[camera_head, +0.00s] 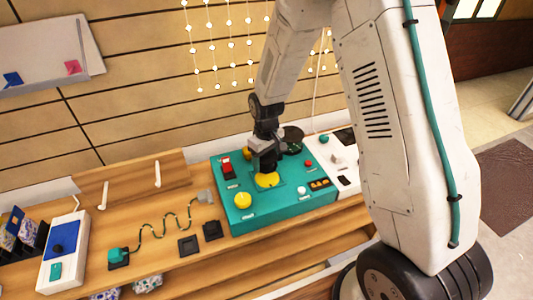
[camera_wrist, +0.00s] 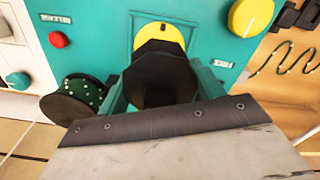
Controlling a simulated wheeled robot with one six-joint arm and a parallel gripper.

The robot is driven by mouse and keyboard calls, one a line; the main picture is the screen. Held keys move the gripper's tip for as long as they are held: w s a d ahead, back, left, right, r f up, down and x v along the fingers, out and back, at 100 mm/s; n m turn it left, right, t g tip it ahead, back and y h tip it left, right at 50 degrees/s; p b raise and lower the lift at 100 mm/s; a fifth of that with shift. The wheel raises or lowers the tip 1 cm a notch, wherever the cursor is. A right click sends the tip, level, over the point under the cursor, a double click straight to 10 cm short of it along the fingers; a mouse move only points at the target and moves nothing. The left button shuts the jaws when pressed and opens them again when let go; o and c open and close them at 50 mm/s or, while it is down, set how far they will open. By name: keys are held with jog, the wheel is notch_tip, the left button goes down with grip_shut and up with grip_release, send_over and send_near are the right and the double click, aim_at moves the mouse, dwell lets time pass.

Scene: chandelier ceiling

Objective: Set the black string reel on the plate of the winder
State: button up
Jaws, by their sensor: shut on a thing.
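My gripper (camera_head: 265,148) is shut on a black, many-sided reel (camera_wrist: 160,75), which fills the space between the fingers in the wrist view. In the head view the reel is mostly hidden by the gripper. The winder is a teal box (camera_head: 240,212) on the wooden bench. A round yellow plate (camera_head: 267,181) lies on its top, directly below my gripper; it also shows behind the reel in the wrist view (camera_wrist: 158,33). I cannot tell whether the reel touches the plate.
A dark disc with pale dots (camera_wrist: 75,100) is beside the gripper. A yellow knob (camera_head: 243,201), a red switch (camera_head: 227,168) and a white panel (camera_head: 338,158) are close by. A curly cord (camera_head: 165,227) and black squares (camera_head: 189,245) lie left on the bench.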

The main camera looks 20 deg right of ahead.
aim_at(267, 178)
jog(key=shift+f, duration=2.35)
jog(key=shift+s+d+f, duration=0.1)
jog(key=shift+s+f, duration=0.05)
jog(key=shift+f, duration=0.4)
dwell(0.7)
jog(key=o, duration=1.1)
jog(key=shift+c, duration=1.4)
jog(key=shift+r, duration=0.1)
jog(key=shift+r, duration=4.4)
